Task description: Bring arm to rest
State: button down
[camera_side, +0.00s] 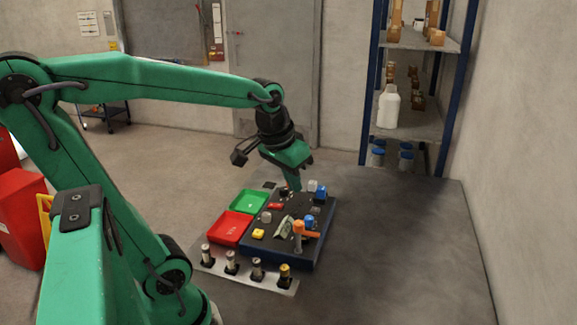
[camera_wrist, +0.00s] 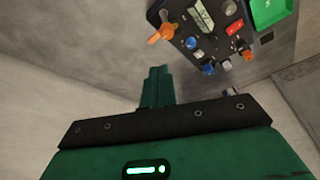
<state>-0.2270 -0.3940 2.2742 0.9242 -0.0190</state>
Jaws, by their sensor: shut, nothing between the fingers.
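My green arm reaches over from the left in the side view, and my gripper (camera_side: 294,180) points down above the far edge of a dark control panel (camera_side: 285,262). In the wrist view my gripper (camera_wrist: 156,72) shows its two green fingers side by side, shut and empty. The panel (camera_wrist: 190,12) also shows at the top of the wrist view, apart from the fingers. It bears an orange handle (camera_side: 306,233), blue knobs, a red switch and a yellow button (camera_side: 259,233). Whether the fingertips touch the panel is unclear in the side view.
A green tray (camera_side: 250,202) and a red tray (camera_side: 231,228) lie left of the panel. A metal strip (camera_side: 273,281) with several upright plugs stands in front. A shelf rack (camera_side: 366,85) stands at the back right. The grey surface right of the panel is clear.

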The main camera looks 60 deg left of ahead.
jog(key=s+d+m+t, duration=0.1)
jog(key=s+d+m, duration=0.1)
jog(key=s+d, duration=0.4)
jog(key=shift+s+d+m+t+h, duration=0.2)
jog(key=shift+d+m+t+h, duration=0.15)
jog(key=shift+m+t+h, duration=0.05)
dwell(0.8)
